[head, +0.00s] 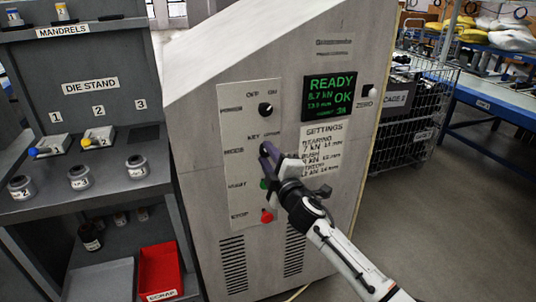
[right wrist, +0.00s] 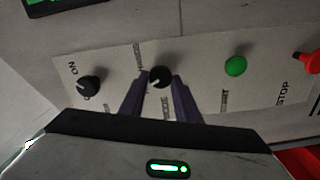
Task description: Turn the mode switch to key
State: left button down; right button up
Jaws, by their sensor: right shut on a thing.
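The mode switch (right wrist: 160,77) is a black round knob on the pale control panel (right wrist: 205,70). In the right wrist view it sits between the two purple-grey fingers of my right gripper (right wrist: 161,85), which is shut on it. A small light mark shows on the knob; its exact setting is hard to read. In the head view my right gripper (head: 269,152) reaches the panel at the mode row, below the KEY lettering, and its fingers largely hide the knob. My left gripper is not in view.
The power knob (head: 265,109) is above, the green button (head: 264,184) and red stop button (head: 267,216) below. The die stand (head: 80,150), red scrap bin (head: 161,272) and wire cage (head: 425,110) stand to the sides.

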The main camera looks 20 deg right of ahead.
jog(key=shift+f+n, duration=0.1)
jog(key=shift+n, duration=1.4)
jog(key=o, duration=1)
jog(key=s+p, duration=0.1)
jog(key=s, duration=0.9)
jog(key=shift+s+d, duration=0.15)
